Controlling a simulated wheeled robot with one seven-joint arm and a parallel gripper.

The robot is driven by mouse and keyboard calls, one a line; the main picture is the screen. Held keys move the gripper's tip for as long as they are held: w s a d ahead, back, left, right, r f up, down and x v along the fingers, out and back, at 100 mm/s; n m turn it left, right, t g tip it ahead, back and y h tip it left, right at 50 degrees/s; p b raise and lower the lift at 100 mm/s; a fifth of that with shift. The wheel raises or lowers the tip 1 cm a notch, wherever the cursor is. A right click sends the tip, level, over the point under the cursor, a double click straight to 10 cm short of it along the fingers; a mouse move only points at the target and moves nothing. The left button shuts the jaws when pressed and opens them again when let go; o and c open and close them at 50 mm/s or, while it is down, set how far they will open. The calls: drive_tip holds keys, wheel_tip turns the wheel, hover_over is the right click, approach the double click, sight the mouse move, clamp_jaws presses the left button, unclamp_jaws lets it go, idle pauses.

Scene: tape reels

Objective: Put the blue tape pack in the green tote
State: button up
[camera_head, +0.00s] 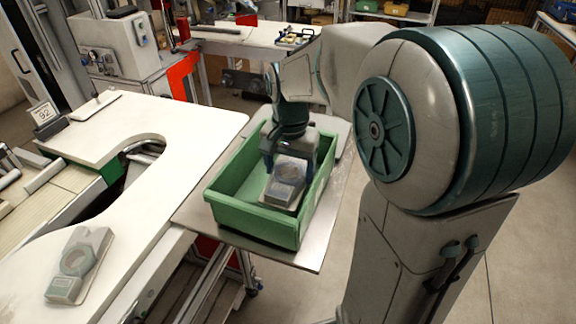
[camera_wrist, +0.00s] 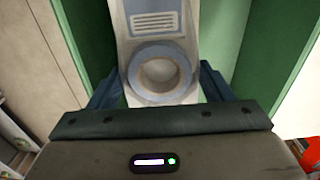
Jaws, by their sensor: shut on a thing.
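The green tote (camera_head: 250,222) stands on a small metal side table in the head view; its green wall also shows in the wrist view (camera_wrist: 280,45). My gripper (camera_head: 287,182) is down inside the tote, shut on the blue tape pack (camera_head: 284,186). In the wrist view the pack (camera_wrist: 160,75) is a pale blue-grey package with a round reel, held between the dark blue fingers of my gripper (camera_wrist: 160,92). I cannot tell whether the pack touches the tote floor.
A similar pack with a greenish ring (camera_head: 78,265) lies on the white worktable (camera_head: 150,215) at the left. A sign reading 92 (camera_head: 44,114) stands at the worktable's far left. A white bench (camera_head: 235,38) with tools stands at the back.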

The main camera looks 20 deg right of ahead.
sight(289, 167)
drive_tip(key=o, duration=1)
drive_tip(key=shift+w+d+f, duration=0.1)
drive_tip(key=shift+w+f, duration=0.2)
drive_tip(key=shift+w, duration=0.3)
drive_tip(key=shift+c, duration=0.2)
drive_tip(key=shift+o, duration=0.5)
drive_tip(key=shift+w+d+f, duration=0.1)
drive_tip(key=shift+w, duration=0.15)
drive_tip(key=shift+s+r, duration=0.2)
drive_tip(key=shift+s, duration=0.15)
drive_tip(key=shift+w+f, duration=0.1)
drive_tip(key=shift+w, duration=0.1)
wheel_tip(289, 167, up, 13)
drive_tip(key=p, duration=0.1)
